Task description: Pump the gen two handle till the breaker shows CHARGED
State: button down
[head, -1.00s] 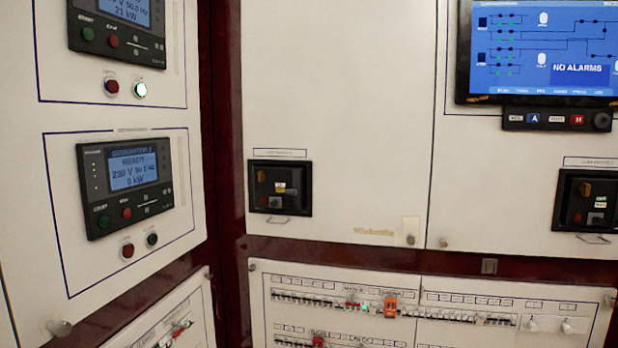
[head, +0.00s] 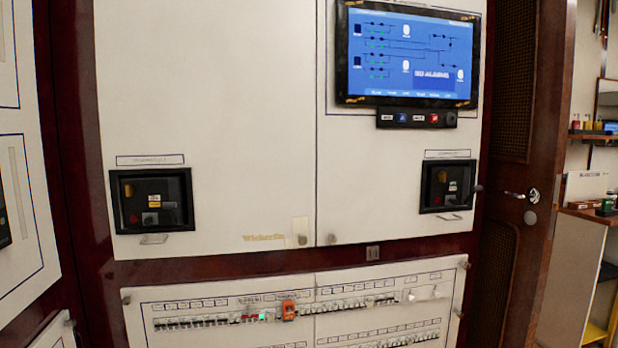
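Two black-framed breaker units sit in the white cabinet doors. The left breaker (head: 152,201) has a brown knob, small buttons and a small yellowish indicator plate. A pale handle (head: 153,239) shows at its lower edge. The right breaker (head: 447,186) looks alike, with a pale indicator plate and its own handle (head: 450,217) at its lower edge. The label plates above both are too blurred to read, so I cannot tell which is gen two. The indicator words are also unreadable. My gripper is not in view.
A blue screen (head: 407,54) with a button strip (head: 416,119) is above the right breaker. A lower panel (head: 300,328) holds rows of small breakers and an orange device (head: 288,310). A dark wooden door (head: 507,250) and shelves (head: 590,213) stand at the right.

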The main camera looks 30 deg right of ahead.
aim_at(474, 188)
jog(key=z, duration=1.4)
jog(key=k, duration=0.75)
jog(key=z, duration=0.2)
jog(key=i, duration=1)
